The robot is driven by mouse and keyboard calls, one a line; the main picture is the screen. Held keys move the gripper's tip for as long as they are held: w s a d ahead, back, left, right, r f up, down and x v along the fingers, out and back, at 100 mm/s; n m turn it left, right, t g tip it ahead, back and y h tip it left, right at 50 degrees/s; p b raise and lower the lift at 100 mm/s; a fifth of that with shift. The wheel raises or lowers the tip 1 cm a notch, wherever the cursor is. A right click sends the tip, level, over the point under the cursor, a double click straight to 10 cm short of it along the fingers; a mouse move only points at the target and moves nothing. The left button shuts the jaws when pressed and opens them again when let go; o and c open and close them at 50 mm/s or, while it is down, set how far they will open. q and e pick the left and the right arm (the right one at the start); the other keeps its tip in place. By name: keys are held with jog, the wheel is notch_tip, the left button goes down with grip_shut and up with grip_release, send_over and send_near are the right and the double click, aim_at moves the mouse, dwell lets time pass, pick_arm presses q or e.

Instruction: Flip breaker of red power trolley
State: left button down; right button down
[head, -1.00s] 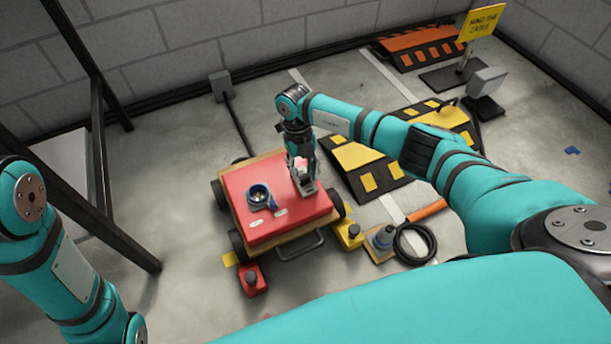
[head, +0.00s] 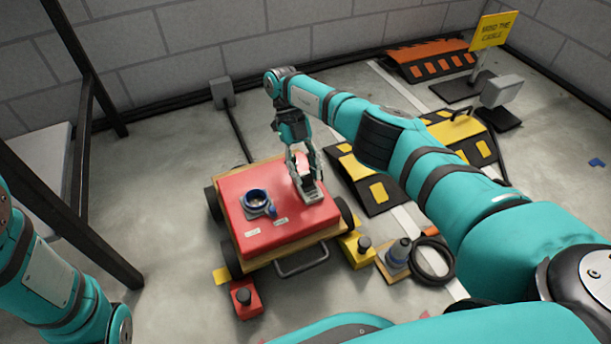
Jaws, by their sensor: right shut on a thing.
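The red power trolley (head: 252,232) stands on the floor left of centre, a red box on a wooden base with black wheels. On its top is a blue round socket (head: 257,201) with its cap open. At the right of the top is a small grey breaker (head: 311,196). My right gripper (head: 307,184) points down at the breaker from above, its fingers shut on it. The fingers partly hide the breaker, so its lever position cannot be told. My left arm shows at the lower left, but its gripper is out of view.
A red block (head: 244,299) and a yellow block (head: 357,246) sit by the wheels. A grey plug with coiled black cable (head: 432,260) lies right of the trolley. Cable ramps (head: 428,60) and a yellow sign (head: 493,30) stand behind. A black frame (head: 100,240) rises at left.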

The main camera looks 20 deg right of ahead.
dwell(0.3)
jog(key=c, duration=1)
grip_release()
jog(key=shift+r, duration=0.1)
notch_tip(320, 180, up, 10)
